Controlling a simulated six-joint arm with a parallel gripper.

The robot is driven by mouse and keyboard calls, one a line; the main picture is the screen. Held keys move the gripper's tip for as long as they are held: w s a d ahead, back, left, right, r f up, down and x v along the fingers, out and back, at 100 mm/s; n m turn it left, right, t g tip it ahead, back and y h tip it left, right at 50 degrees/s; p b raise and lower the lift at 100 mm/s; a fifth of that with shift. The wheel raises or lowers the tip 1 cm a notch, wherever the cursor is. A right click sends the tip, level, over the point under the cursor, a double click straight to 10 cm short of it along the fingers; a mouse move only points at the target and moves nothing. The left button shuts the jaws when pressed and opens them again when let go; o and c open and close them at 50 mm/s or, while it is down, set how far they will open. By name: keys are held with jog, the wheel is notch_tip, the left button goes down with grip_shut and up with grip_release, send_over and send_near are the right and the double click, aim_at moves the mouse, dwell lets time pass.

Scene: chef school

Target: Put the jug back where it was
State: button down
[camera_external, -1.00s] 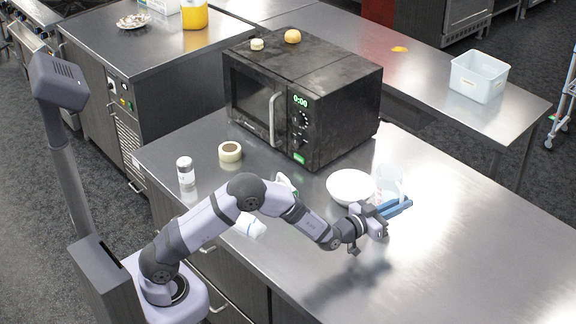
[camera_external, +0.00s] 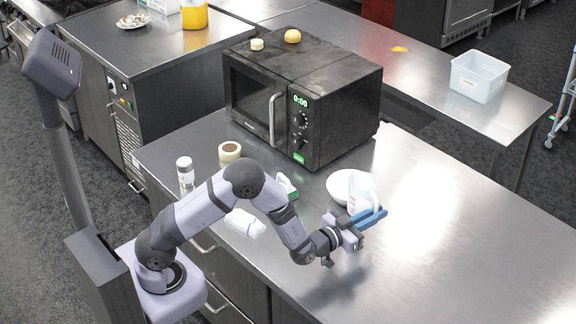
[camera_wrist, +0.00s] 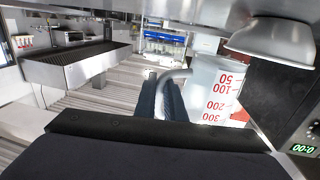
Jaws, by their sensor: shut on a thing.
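The jug (camera_external: 361,194) is clear with red measuring marks. In the external view it stands roughly upright in front of the white bowl (camera_external: 340,187) and covers part of it. My gripper (camera_external: 371,216) has blue fingers and is shut on the jug's handle. The wrist view is upside down; there the jug (camera_wrist: 214,92) shows its red numbers, and its curved handle runs between the blue fingers of my gripper (camera_wrist: 160,97). I cannot tell whether the jug's base touches the counter.
The black microwave (camera_external: 340,115) stands behind on the steel counter (camera_external: 450,240). A salt shaker (camera_external: 185,170), a tape-like roll (camera_external: 229,151), a white bottle (camera_external: 245,223) and a small green-and-white item (camera_external: 286,186) lie to the left. The counter's right side is clear.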

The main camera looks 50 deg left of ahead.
jog(key=s+a+r+m+h+p, duration=0.1)
jog(key=s+a+r+h+p, duration=0.15)
jog(key=s+p, duration=1.1)
jog(key=shift+y, duration=0.35)
jog(key=shift+s+a+f+b, duration=0.1)
jog(key=shift+s+f+b, duration=0.45)
jog(key=shift+f, duration=1.05)
jog(key=shift+s+a+f+b, duration=0.15)
jog(key=shift+s+f, duration=0.75)
jog(key=shift+f, duration=0.65)
jog(key=shift+s+d+f+b, duration=0.1)
jog(key=shift+s+f+b, duration=0.45)
jog(key=shift+f, duration=1.05)
jog(key=shift+s, duration=0.15)
jog(key=shift+f, duration=0.15)
jog(key=c, duration=1.8)
grip_release()
jog(key=shift+c, duration=0.2)
jog(key=shift+s, duration=0.1)
